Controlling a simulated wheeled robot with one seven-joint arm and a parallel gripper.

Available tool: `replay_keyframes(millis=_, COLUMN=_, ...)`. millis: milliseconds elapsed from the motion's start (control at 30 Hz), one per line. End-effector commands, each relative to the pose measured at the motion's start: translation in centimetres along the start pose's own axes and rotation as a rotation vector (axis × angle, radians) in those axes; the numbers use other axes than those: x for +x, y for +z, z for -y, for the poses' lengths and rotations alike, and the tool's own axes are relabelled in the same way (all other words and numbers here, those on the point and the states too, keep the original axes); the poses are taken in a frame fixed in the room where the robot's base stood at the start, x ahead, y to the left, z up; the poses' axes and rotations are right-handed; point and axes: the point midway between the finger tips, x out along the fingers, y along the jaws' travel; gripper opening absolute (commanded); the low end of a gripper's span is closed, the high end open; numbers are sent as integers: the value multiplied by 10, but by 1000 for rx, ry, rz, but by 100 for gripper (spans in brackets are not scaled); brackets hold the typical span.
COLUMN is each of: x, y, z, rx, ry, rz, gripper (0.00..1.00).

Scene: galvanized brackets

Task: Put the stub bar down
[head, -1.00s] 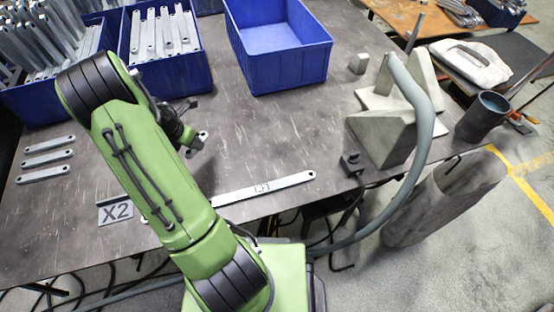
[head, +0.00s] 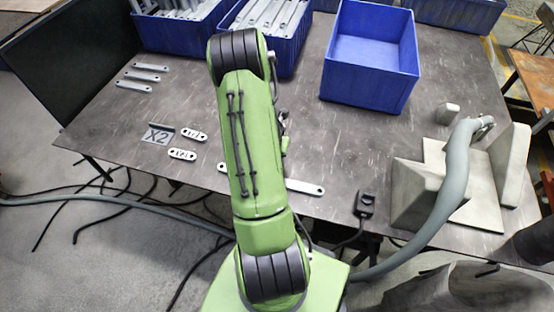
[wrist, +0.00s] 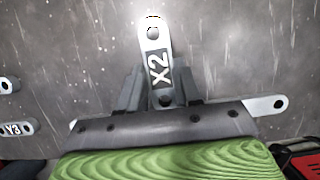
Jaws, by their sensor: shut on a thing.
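The stub bar (wrist: 155,48) is a short galvanized bar with rounded ends, a hole at each end and a dark X2 label. In the wrist view my gripper (wrist: 160,88) is shut on its near part, and the far end sticks out beyond the fingers. Dark scratched tabletop (wrist: 230,50) lies beneath it; I cannot tell whether the bar touches it. In the head view my green arm hides the held bar and most of the gripper. A plate marked X2 (head: 158,135) lies on the table at left.
Two short labelled bars (head: 194,136) (head: 182,155) lie beside the plate. A long bar (head: 305,188) lies near the front edge, partly behind my arm. Blue bins (head: 371,90) stand at the back. Concrete blocks (head: 418,193) and a grey hose are at right.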

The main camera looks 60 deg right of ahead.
Motion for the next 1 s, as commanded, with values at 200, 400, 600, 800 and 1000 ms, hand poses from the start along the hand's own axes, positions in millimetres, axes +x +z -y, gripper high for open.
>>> replay_keyframes(millis=200, x=33, y=-14, z=0, rx=0, ry=-2, rz=-1, gripper=0)
replay_keyframes(millis=400, x=31, y=-13, z=0, rx=1, ry=-1, rz=1, gripper=0)
replay_keyframes(millis=600, x=34, y=-14, z=0, rx=1, ry=-1, rz=0, gripper=46)
replay_keyframes(millis=800, x=33, y=-14, z=0, rx=1, ry=0, rz=0, gripper=59)
replay_keyframes(millis=1000, x=26, y=-11, z=0, rx=1, ry=0, rz=1, gripper=59)
